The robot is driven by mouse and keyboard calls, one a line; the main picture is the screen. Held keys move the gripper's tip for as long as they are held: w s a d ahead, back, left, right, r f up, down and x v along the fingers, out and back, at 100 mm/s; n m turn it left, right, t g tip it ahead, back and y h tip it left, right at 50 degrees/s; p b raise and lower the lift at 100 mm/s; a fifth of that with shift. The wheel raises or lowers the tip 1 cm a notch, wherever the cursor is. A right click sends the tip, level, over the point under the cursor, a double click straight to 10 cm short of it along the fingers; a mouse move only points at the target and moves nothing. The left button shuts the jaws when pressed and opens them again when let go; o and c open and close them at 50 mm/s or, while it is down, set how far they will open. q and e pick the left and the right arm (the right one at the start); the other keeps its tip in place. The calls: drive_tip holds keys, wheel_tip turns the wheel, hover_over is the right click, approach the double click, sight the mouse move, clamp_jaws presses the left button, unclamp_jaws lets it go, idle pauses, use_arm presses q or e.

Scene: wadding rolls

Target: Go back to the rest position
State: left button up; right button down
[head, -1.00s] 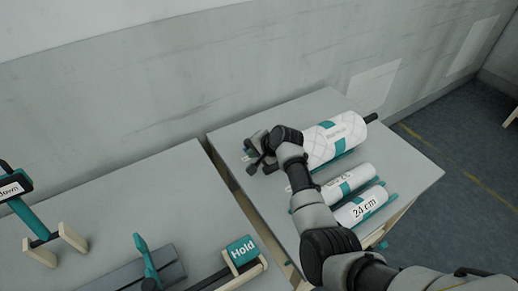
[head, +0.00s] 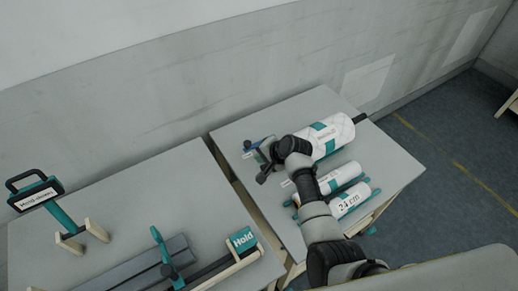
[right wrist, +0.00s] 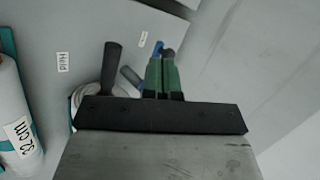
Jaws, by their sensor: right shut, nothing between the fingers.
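My right gripper (head: 264,165) is over the back left of the right-hand table (head: 400,165), left of the large white roll. In the right wrist view its green fingers (right wrist: 162,72) are together, with nothing seen between them. The large white roll (head: 335,132) with a teal band lies on this table. Two smaller white rolls lie in front of it, one (head: 343,177) behind the other, marked 24 cm (head: 350,201). A blue item (head: 266,143) shows just behind the gripper, partly hidden. My left gripper does not show.
The left table (head: 130,190) holds a black-and-teal handled tool on a wooden stand (head: 72,242), a grey board with a teal lever (head: 158,240) and a teal Hold sign (head: 242,239). A gap separates the tables. A wall (head: 200,80) stands behind.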

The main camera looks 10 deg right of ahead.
drive_tip(key=s+d+n+g+h, duration=0.1)
drive_tip(key=s+d+n+h, duration=0.35)
drive_tip(key=s, duration=1.05)
drive_tip(key=s+d+r+n+g+h, duration=0.1)
drive_tip(key=s+d+r+n, duration=0.25)
drive_tip(key=s, duration=0.65)
drive_tip(key=s+d+r+n+g, duration=0.1)
drive_tip(key=s+d+r+n, duration=0.3)
drive_tip(key=s, duration=0.6)
wheel_tip(320, 180, down, 32)
drive_tip(key=a+f+g+b, duration=0.1)
drive_tip(key=b, duration=0.7)
use_arm(q)
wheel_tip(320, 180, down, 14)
drive_tip(key=b, duration=0.6)
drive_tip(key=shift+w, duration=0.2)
use_arm(e)
drive_tip(key=s+d+f, duration=0.1)
drive_tip(key=s+f, duration=0.7)
drive_tip(key=f, duration=0.3)
drive_tip(key=s+d+f+g, duration=0.1)
drive_tip(key=s+f, duration=0.8)
drive_tip(key=f, duration=0.2)
drive_tip(key=shift+d+f, duration=0.25)
drive_tip(key=shift+d, duration=0.05)
